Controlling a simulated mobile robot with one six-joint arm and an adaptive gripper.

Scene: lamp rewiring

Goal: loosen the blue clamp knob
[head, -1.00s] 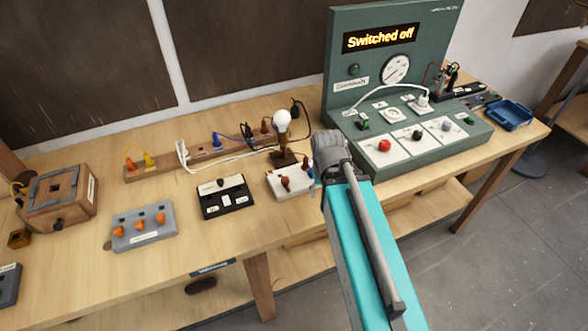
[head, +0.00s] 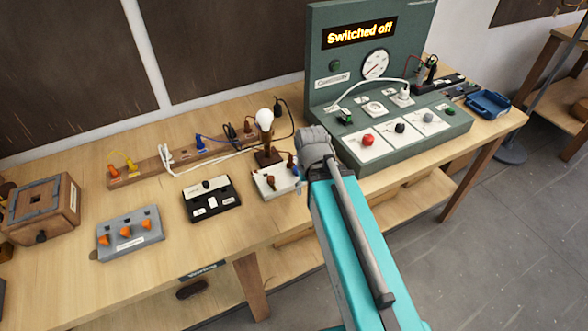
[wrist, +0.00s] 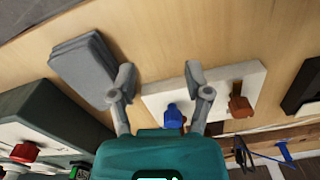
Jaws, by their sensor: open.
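The blue clamp knob (wrist: 172,117) is upright at one end of a small white block (wrist: 228,82). In the wrist view it appears between the two open fingers of my gripper (wrist: 159,80), closer to the right finger. The fingers do not appear closed on it; the depth gap is hard to judge. A brown knob (wrist: 240,106) is at the block's other end. In the head view the white block (head: 276,184) is beside the lamp, and the knob shows as a small blue spot (head: 291,161) beside my arm. My arm hides most of the gripper there.
A lamp with a white bulb (head: 264,120) stands just behind the block. A black switch box (head: 211,205) is to the left. The green console (head: 420,148) reads "Switched off" and stands close on the right. A grey slab (wrist: 90,72) shows near the left finger.

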